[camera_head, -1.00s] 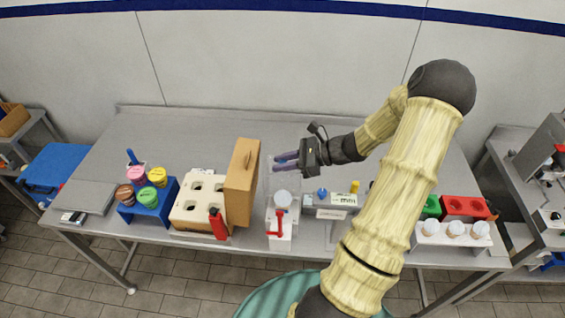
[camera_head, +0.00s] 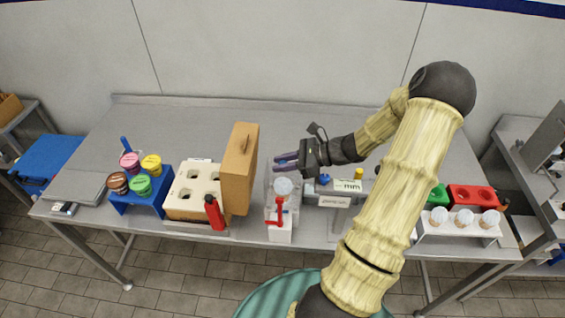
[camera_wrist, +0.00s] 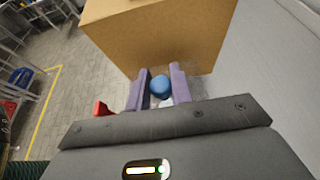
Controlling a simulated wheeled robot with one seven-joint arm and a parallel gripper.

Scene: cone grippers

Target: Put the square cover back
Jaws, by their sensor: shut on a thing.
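My gripper (camera_head: 285,161) is above the table, just behind a clear box (camera_head: 270,207), fingers pointing left. In the wrist view, its two purple fingers (camera_wrist: 157,90) are shut on a round blue knob (camera_wrist: 160,86). A faint clear surface shows beneath the knob; whether this is the square cover I cannot tell. The clear box has a white round part (camera_head: 283,186) and a red lever (camera_head: 279,211) at its front. A tan upright panel with a handle (camera_head: 238,170) stands left of it and fills the upper wrist view (camera_wrist: 160,35).
A cream box with square openings (camera_head: 195,190) and a red bottle (camera_head: 214,212) stand left of the panel. A blue rack with coloured lids (camera_head: 140,200) is further left. A small device (camera_head: 333,200) stands to the right. The table's back is clear.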

